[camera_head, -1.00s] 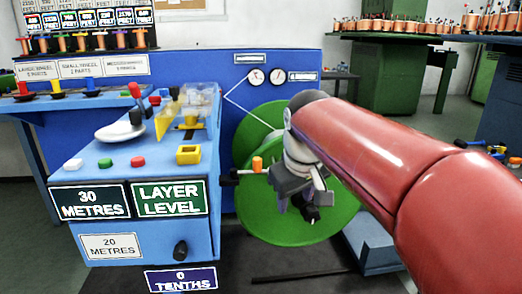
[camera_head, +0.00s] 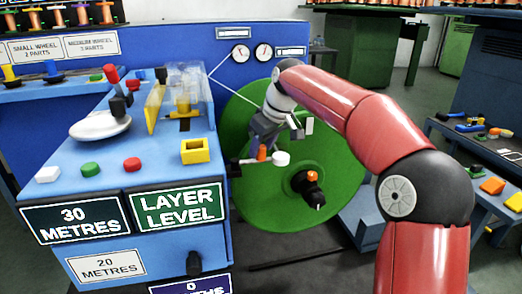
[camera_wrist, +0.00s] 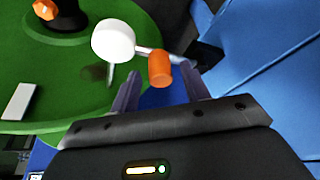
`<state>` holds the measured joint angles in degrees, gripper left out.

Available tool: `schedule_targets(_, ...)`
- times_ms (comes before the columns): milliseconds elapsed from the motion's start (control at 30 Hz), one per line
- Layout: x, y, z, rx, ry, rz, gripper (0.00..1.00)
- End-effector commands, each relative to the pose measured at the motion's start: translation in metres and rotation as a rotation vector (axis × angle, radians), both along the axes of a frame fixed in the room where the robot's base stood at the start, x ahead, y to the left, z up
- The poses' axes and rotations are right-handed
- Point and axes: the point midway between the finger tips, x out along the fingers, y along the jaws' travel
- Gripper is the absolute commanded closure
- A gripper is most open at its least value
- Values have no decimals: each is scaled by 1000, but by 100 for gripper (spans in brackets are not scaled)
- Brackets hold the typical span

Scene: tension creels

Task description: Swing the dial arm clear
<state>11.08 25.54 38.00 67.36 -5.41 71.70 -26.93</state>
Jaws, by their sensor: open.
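The dial arm is a thin bar with a white round dial (camera_head: 281,159) and an orange knob (camera_head: 262,153), reaching from a dark mount beside the blue machine across the green wheel (camera_head: 340,160). In the wrist view the white dial (camera_wrist: 113,39) is up and left of the orange knob (camera_wrist: 160,70), and the bar runs right to a dark bracket. My gripper (camera_head: 262,146) is open just above the knob. In the wrist view its fingertips (camera_wrist: 160,84) stand either side of the knob's near end, with gaps; contact does not show.
The wheel's hub has a black and orange knob (camera_head: 307,187). The blue console (camera_head: 120,200) with buttons, a yellow block (camera_head: 194,151) and a white dish (camera_head: 100,125) stands left. A blue side table (camera_head: 478,150) with small parts is at right. Dark floor lies below the wheel.

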Motion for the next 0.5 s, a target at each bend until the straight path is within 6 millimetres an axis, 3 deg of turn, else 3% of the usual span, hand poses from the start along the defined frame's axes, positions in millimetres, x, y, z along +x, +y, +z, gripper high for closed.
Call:
schedule_targets(133,2,4,-11,1,1,0,54)
schedule_targets(400,3,5,-13,1,-1,0,54)
schedule_targets(500,3,4,-12,1,-1,0,64)
